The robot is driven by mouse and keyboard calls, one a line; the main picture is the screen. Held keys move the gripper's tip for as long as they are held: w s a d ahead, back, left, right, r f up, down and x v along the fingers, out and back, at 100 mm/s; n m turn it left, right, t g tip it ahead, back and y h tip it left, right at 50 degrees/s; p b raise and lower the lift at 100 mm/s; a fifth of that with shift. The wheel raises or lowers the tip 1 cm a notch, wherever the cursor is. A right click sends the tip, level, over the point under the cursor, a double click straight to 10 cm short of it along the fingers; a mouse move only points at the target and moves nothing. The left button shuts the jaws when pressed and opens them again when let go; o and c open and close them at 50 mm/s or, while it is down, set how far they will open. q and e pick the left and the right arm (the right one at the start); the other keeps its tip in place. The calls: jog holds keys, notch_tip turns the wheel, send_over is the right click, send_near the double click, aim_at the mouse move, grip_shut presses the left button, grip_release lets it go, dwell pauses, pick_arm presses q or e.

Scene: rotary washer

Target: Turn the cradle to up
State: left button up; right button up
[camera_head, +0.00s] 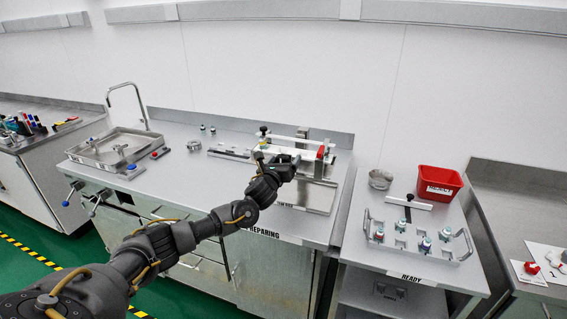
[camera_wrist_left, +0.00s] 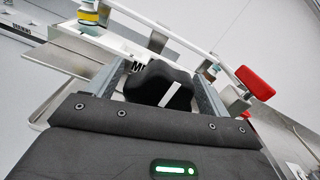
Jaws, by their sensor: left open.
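The rotary washer (camera_head: 318,168) stands on the bench marked PREPARING, against the back wall. Its cradle shows as a pale horizontal bar (camera_wrist_left: 165,31) with a red end piece (camera_wrist_left: 255,83); the red piece also shows in the head view (camera_head: 321,152). My left gripper (camera_head: 290,160) is open in front of the washer and hides part of it. In the left wrist view a black knob with a white line (camera_wrist_left: 163,84) lies between the two grey fingers (camera_wrist_left: 160,88). I cannot tell whether the fingers touch it. My right gripper is not in view.
A sink with a tall tap (camera_head: 112,148) is left on the same bench. To the right, the READY bench carries a rack of vials (camera_head: 412,240), a metal bowl (camera_head: 381,179) and a red bin (camera_head: 438,183). The bench's middle left is mostly clear.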

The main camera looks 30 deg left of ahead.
pick_arm(q)
jog(key=shift+s, duration=0.15)
jog(key=s+d+b, duration=0.1)
jog(key=s+b, duration=0.2)
jog(key=s, duration=0.7)
jog(key=shift+s+d, duration=0.2)
jog(key=shift+d, duration=0.2)
